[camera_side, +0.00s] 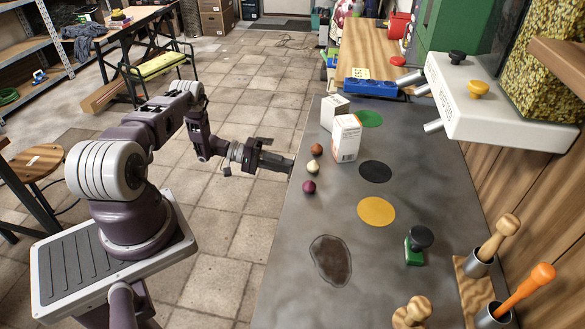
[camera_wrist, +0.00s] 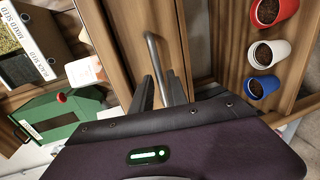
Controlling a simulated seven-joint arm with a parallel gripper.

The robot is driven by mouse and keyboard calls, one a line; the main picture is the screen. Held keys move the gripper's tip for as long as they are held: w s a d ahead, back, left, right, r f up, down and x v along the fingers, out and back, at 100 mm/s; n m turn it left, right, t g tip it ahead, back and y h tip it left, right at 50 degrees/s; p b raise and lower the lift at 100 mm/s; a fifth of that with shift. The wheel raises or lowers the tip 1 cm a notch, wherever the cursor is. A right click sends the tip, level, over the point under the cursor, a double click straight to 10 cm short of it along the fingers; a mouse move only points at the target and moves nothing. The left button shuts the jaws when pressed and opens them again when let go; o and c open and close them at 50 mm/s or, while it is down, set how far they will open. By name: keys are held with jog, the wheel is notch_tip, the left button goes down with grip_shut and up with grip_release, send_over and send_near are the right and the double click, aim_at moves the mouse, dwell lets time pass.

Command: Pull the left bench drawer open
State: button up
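In the wrist view, a wooden drawer front (camera_wrist: 125,25) carries a bent metal bar handle (camera_wrist: 152,55). My gripper (camera_wrist: 160,80) has its two dark fingers apart, one on each side of the handle's lower part in the picture. A gap shows between the handle and the fingers; I cannot tell whether either finger touches it. In the side view, my gripper (camera_side: 291,165) is at the left edge of the grey bench top (camera_side: 290,240). The drawer front and handle are hidden there, and I cannot tell how far the drawer is out.
Two white boxes (camera_side: 346,139) and several small round items (camera_side: 309,187) stand near the bench edge by my gripper. Red (camera_wrist: 273,11), white (camera_wrist: 265,52) and blue (camera_wrist: 262,87) cups show at the right of the wrist view.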

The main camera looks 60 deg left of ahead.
jog(key=shift+x, duration=1.5)
grip_shut()
